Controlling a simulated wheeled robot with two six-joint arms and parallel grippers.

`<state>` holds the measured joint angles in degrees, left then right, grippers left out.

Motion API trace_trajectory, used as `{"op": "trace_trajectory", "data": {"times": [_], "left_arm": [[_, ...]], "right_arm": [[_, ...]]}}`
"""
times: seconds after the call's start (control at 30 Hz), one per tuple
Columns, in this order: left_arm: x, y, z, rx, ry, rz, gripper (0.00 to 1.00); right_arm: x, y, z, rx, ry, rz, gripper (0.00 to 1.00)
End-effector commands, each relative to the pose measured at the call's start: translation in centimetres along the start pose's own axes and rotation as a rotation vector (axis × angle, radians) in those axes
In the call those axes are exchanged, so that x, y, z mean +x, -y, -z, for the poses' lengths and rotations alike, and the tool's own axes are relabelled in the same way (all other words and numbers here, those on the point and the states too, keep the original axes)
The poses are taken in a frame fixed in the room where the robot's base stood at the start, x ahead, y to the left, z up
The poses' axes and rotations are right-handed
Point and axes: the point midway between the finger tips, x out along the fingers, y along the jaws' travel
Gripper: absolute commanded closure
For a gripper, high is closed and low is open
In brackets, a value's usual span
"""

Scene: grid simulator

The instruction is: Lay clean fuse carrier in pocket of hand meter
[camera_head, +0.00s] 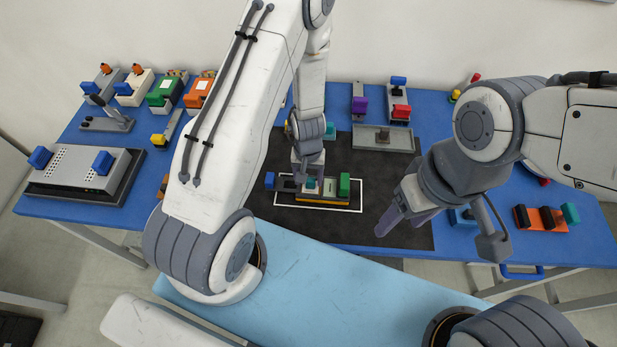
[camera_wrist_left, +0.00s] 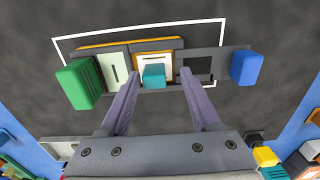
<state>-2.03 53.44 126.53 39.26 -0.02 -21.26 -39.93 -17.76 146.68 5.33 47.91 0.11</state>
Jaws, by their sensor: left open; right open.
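The hand meter (camera_head: 322,199) is a long dark device inside a white outline on the black mat, with a green block at one end and a blue block at the other. In the left wrist view the meter (camera_wrist_left: 118,88) has a pale slotted plate, an orange-edged white piece with a teal block (camera_wrist_left: 153,76), and a dark, empty-looking pocket (camera_wrist_left: 197,68). I cannot tell for sure which piece is the fuse carrier. My left gripper (camera_head: 302,178) is open over the meter, its fingers (camera_wrist_left: 160,76) either side of the teal block. My right gripper (camera_head: 402,218) is open and empty, above the mat's right part.
A shallow grey tray (camera_head: 400,144) lies at the mat's back right. A grey box with blue knobs (camera_head: 85,172) stands at left. Several coloured devices line the back edge. An orange device (camera_head: 540,219) lies at right. The mat (camera_head: 370,178) is clear between meter and right gripper.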

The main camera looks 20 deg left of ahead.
Motion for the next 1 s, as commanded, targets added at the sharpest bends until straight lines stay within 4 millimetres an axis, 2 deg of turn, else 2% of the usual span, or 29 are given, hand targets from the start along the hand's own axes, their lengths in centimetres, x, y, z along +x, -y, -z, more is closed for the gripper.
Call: {"op": "trace_trajectory", "data": {"times": [0.03, 0.5, 0.63, 0.77, 0.87, 0.97, 1.0], "left_arm": [[-1.1, 0.0, 0.0, 0.0, 0.0, 0.0, 0.36], [-8.5, 0.0, 0.0, 0.001, 0.0, 0.0, 0.36], [-10.2, 0.0, 0.0, 0.0, 0.0, 0.0, 0.36], [-11.1, 0.0, 0.0, 0.001, 0.0, -0.001, 0.36], [-12.4, -0.9, 0.0, 0.026, -0.003, -0.014, 0.36], [-15.4, -3.4, -0.2, 0.096, -0.013, -0.051, 0.36], [-17.1, -4.7, -0.7, 0.138, -0.014, -0.07, 0.36]], "right_arm": [[-1.1, 0.1, 0.1, 0.0, 0.0, 0.0, 0.36], [-8.4, 0.6, 0.5, -0.009, 0.0, 0.0, 0.36], [-10.1, 0.7, 0.5, -0.01, 0.0, 0.0, 0.36], [-11.0, 0.8, 0.6, -0.009, 0.0, 0.0, 0.36], [-11.2, 0.8, 0.6, -0.009, 0.0, 0.0, 0.36], [-11.1, 0.8, 0.6, -0.008, 0.0, 0.0, 0.36], [-11.1, 0.8, 0.6, -0.008, 0.0, 0.0, 0.36]]}}
